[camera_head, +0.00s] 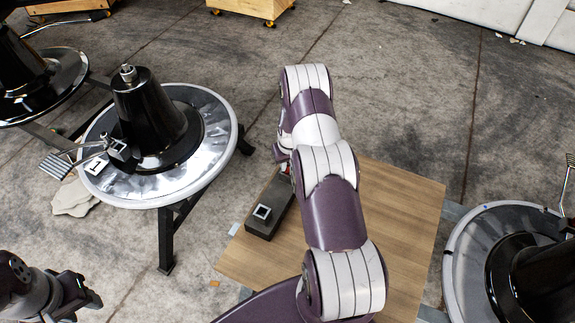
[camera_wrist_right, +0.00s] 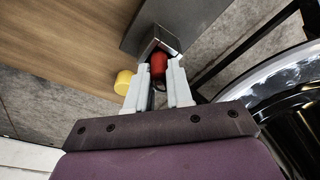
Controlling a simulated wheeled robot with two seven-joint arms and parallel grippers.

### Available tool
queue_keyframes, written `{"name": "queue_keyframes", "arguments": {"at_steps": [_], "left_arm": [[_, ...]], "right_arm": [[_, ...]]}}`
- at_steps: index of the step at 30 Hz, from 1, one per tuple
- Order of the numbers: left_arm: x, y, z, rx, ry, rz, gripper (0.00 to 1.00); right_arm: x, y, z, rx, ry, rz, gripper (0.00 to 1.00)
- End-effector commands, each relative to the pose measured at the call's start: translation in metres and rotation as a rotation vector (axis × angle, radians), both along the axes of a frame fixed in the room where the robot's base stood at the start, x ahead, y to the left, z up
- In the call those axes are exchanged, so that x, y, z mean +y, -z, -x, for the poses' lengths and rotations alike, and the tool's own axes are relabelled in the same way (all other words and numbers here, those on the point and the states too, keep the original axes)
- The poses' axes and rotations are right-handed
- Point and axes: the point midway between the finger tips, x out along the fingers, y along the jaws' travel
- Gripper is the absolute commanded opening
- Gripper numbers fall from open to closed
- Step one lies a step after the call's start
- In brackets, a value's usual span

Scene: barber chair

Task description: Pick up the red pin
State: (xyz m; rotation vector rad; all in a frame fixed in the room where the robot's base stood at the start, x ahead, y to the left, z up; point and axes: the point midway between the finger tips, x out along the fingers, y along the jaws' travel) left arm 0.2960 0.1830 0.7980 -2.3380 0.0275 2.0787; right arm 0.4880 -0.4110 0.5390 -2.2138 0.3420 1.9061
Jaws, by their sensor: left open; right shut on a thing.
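The red pin (camera_wrist_right: 158,64) is between the fingertips of my right gripper (camera_wrist_right: 158,80) in the right wrist view, and the gripper is shut on it. The pin is close to the end of a dark grey block (camera_wrist_right: 190,22); I cannot tell if it touches it. In the head view, the grey block (camera_head: 268,212) lies on the wooden board, and my right arm hides the right gripper and pin. My left gripper (camera_head: 88,294) is open and empty at the lower left, far from the pin.
A yellow piece (camera_wrist_right: 123,82) is beside the right gripper's finger. The wooden board (camera_head: 410,210) has bare surface on the right. A round chair base (camera_head: 218,170) with a black cone (camera_head: 150,115) stands left; another round base (camera_head: 460,235) stands right.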

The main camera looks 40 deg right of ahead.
Motion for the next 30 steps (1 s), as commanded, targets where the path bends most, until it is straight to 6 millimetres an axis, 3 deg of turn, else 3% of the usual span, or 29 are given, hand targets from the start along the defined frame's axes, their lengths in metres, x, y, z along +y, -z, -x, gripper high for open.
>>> {"name": "queue_keyframes", "arguments": {"at_steps": [5, 9, 12, 13, 19, 25, 30], "left_arm": [[0.0, -0.032, 0.0, 0.0, 0.0, 0.0, 0.43], [0.0, -0.063, 0.0, -0.001, 0.0, 0.0, 0.43], [0.0, -0.064, 0.0, -0.001, 0.0, 0.0, 0.43], [0.0, -0.047, -0.001, -0.002, 0.0, 0.0, 0.43], [0.0, -0.016, 0.0, 0.001, 0.0, 0.0, 0.43], [0.0, -0.015, 0.0, 0.0, 0.0, 0.0, 0.43], [0.0, -0.033, 0.0, 0.0, 0.0, 0.0, 0.43]], "right_arm": [[-0.001, -0.041, -0.001, -0.002, 0.0, 0.002, 0.0], [0.015, -0.063, 0.022, 0.004, 0.001, -0.001, 0.0], [0.028, -0.07, 0.043, 0.002, 0.002, 0.0, 0.0], [0.032, -0.064, 0.047, -0.001, 0.001, 0.0, 0.0], [0.053, -0.084, 0.079, -0.002, -0.001, 0.003, 0.0], [0.063, -0.104, 0.094, -0.002, 0.0, 0.002, 0.0], [0.065, -0.126, 0.097, -0.001, 0.0, 0.001, 0.0]]}}
